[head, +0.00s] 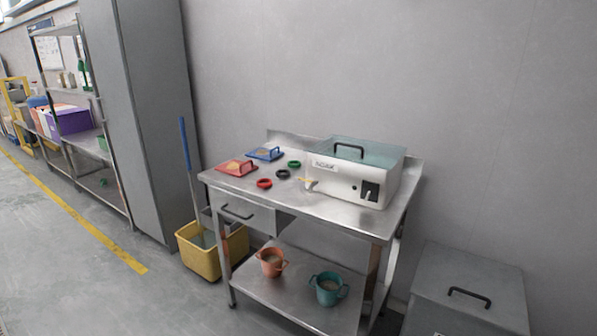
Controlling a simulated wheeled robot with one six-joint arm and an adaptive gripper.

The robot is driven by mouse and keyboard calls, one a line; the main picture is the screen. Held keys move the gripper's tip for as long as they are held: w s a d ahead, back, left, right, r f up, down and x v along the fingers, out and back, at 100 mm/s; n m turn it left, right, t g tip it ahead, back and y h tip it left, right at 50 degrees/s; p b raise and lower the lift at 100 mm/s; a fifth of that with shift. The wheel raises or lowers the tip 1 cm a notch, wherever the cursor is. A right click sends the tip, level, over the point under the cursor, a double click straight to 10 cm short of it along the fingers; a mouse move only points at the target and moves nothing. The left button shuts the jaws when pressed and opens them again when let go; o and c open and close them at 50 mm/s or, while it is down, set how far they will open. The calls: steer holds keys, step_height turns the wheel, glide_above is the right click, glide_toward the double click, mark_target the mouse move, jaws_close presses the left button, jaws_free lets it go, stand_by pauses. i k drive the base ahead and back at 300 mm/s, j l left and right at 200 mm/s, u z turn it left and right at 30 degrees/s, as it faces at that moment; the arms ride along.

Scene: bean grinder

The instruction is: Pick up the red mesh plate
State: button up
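The red mesh plate (231,168) lies flat on the left front of the steel table's top (325,211). It is a red square plate with a raised handle and a tan middle. A similar blue plate (258,154) lies just behind it to the right. The white bean grinder (347,177) with a clear greenish lid and dark handle stands on the right half of the table. My gripper is not in this view.
Red (264,183), black (283,174) and green (294,164) rings lie between plates and grinder. An orange cup (271,263) and a teal cup (327,289) stand on the lower shelf. A yellow bucket (199,262) stands left, a grey bin (465,290) right. Floor at left front is clear.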

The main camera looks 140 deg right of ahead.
mark_target(234, 167)
steer(key=z, duration=4.4)
steer(key=i+j+z, duration=0.15)
steer(key=i, duration=0.45)
